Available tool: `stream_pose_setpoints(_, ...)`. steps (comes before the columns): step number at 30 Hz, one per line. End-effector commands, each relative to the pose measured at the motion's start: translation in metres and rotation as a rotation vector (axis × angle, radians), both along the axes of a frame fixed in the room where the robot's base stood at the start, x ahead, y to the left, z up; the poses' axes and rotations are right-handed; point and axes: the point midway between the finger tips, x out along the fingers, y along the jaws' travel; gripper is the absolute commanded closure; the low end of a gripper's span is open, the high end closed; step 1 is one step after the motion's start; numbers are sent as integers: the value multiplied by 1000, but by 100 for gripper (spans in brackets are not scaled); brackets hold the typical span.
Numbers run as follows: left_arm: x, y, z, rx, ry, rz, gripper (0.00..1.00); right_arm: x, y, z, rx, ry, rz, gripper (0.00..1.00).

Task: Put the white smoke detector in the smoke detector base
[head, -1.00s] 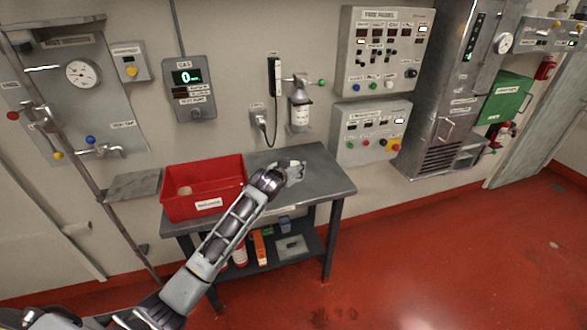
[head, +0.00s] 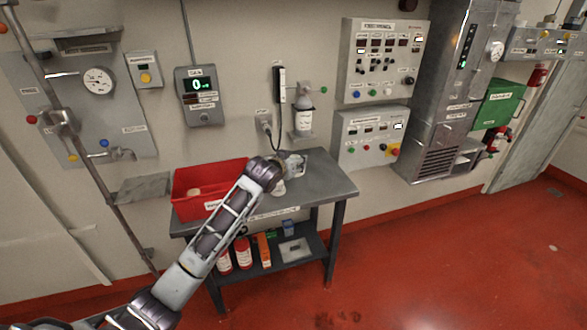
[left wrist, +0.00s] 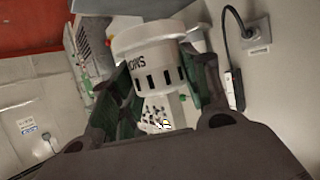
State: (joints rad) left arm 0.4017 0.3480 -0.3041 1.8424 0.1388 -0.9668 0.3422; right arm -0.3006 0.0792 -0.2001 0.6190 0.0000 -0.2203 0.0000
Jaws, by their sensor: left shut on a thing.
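My left gripper (head: 292,165) is over the back part of the grey metal table, right of the red bin. In the left wrist view its two dark green fingers (left wrist: 160,97) are shut on the white smoke detector (left wrist: 152,66). The detector has a wide rim, a slotted body and printed letters that appear upside down. In the head view the wrist and fingers hide most of what is held. I cannot pick out the smoke detector base for certain in either view. My right gripper is not in view.
The red bin (head: 185,205) stands on the left of the table (head: 325,185), with a pale round thing inside. Wall panels (head: 380,60) are at the right. The table's right end is clear.

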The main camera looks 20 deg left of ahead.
Motion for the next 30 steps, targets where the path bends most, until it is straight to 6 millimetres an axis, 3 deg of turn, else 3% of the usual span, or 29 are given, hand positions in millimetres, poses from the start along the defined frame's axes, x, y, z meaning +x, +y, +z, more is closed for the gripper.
stream_pose_setpoints(7, -17, -3, 12, -1, 0, 0, 79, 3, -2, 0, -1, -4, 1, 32)
stream_pose_setpoints(15, -39, -5, 2, -6, 0, 7, 79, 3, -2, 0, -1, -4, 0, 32)
stream_pose_setpoints(30, -89, -4, -61, -25, -3, 36, 79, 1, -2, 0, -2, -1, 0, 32)
